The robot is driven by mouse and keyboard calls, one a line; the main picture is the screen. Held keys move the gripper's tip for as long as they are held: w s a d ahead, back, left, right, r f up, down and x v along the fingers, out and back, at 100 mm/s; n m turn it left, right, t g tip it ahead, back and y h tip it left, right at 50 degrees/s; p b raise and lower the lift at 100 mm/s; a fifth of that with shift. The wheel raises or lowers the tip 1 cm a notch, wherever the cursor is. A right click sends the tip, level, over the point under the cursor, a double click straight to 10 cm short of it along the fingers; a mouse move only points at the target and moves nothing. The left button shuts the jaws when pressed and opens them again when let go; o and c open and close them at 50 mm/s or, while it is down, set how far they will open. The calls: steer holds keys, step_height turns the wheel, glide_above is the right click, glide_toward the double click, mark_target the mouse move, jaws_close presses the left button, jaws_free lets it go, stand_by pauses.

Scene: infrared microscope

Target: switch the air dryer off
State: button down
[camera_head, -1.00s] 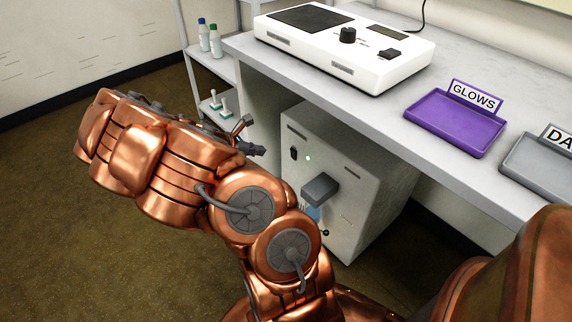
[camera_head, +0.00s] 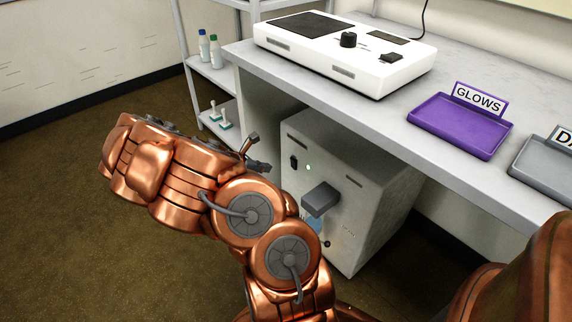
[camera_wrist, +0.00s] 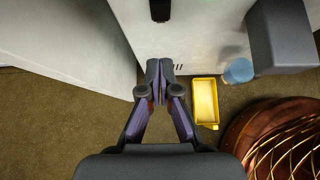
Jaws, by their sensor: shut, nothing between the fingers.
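The air dryer (camera_head: 365,205) is a pale box on the floor under the table. Its front has a black switch (camera_head: 293,162) at upper left with a lit green lamp (camera_head: 308,168) beside it. The black switch also shows at the top edge of the wrist view (camera_wrist: 160,10). My gripper (camera_wrist: 160,70) is shut and empty, fingertips together in front of the dryer's front face, in line with the switch and below it in the picture. In the head view my gripper (camera_head: 262,166) is partly hidden by my arm, just left of the switch, with a small visible gap.
A dark grey block (camera_head: 320,199) juts from the dryer's front, with a blue cylinder (camera_wrist: 238,70) and a yellow tray (camera_wrist: 206,102) near it. The table's side panel (camera_wrist: 75,40) stands left of the gripper. The tabletop (camera_head: 390,115) overhangs the dryer.

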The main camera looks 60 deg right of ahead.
mark_target(292, 163)
steer(key=shift+s+d+f+b, duration=0.4)
steer(key=shift+d+f+b, duration=0.15)
steer(key=shift+d, duration=0.95)
steer(key=shift+s+d+f+b, duration=0.5)
steer(key=shift+d+f, duration=0.1)
steer(key=shift+d, duration=0.85)
steer(key=shift+s+d+f+b, duration=0.35)
steer(key=shift+d+f+b, duration=0.2)
steer(key=shift+d, duration=0.95)
